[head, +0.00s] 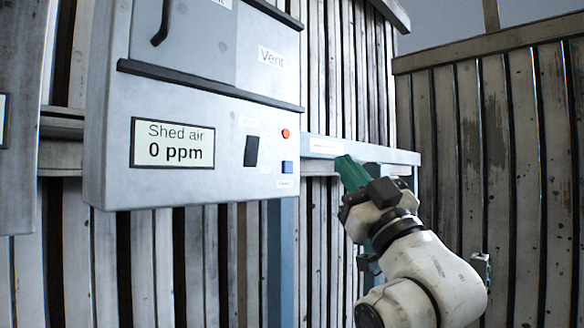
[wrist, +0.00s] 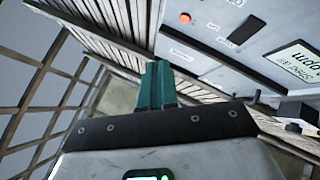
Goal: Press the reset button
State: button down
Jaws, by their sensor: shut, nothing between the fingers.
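A grey control box (head: 215,190) hangs on the plank wall. A small blue button (head: 287,167) is at its lower right, with a small label below it that is too small to read. An orange-red round light or button (head: 285,133) is above it, and it also shows in the wrist view (wrist: 185,18). A black rocker switch (head: 251,151) is to the left. My gripper (head: 343,162), with green fingers, is shut and empty, to the right of the box and apart from the blue button. The fingers also show in the wrist view (wrist: 157,68). The blue button is not clear there.
The display (head: 172,143) reads "Shed air 0 ppm". A Vent panel (head: 268,60) with dark rails is above. A blue-grey rail (head: 375,153) runs along the wall behind my gripper. A plank wall (head: 490,150) closes the right side.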

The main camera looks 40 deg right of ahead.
jog(key=shift+w, duration=0.15)
jog(key=w, duration=0.8)
jog(key=shift+w+a+b, duration=0.15)
jog(key=shift+w+b, duration=0.15)
jog(key=shift+w, duration=0.1)
dwell(1.9)
jog(key=shift+w, duration=0.3)
jog(key=shift+w, duration=0.45)
dwell(0.8)
jog(key=shift+s, duration=0.85)
jog(key=shift+s, duration=2.55)
